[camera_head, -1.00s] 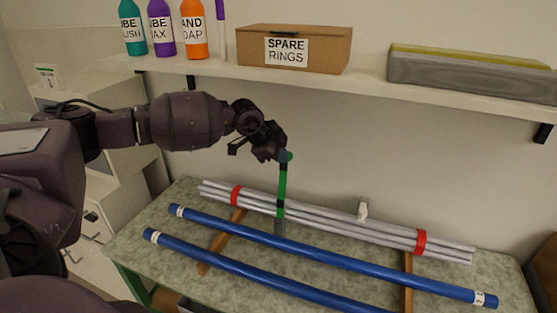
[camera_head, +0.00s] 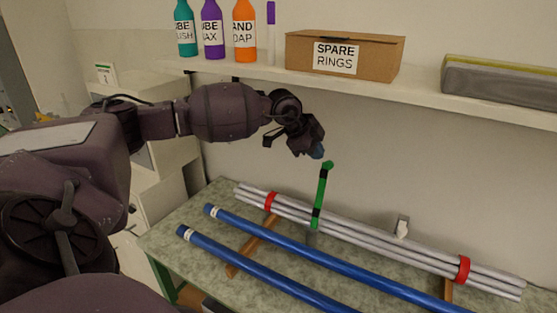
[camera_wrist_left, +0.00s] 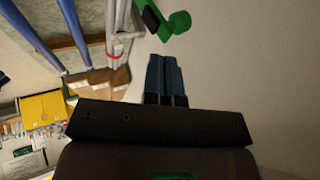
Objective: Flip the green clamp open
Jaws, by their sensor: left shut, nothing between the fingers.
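The green clamp (camera_head: 321,196) stands up from behind the blue rods, its arm nearly upright and tilted slightly right, with a dark band on it. Its green end also shows at the top of the left wrist view (camera_wrist_left: 178,22). My left gripper (camera_head: 317,152) is just above and left of the clamp's top end, with a small gap between them. Its blue fingers (camera_wrist_left: 165,78) are together and empty in the left wrist view. The clamp's base is partly hidden by a rod. My right gripper is not in view.
Grey rods with red bands (camera_head: 369,238) and blue rods (camera_head: 330,262) lie across wooden supports (camera_head: 251,246) on the bench. A shelf above holds bottles (camera_head: 212,30), a SPARE RINGS box (camera_head: 344,55) and a grey block (camera_head: 500,78).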

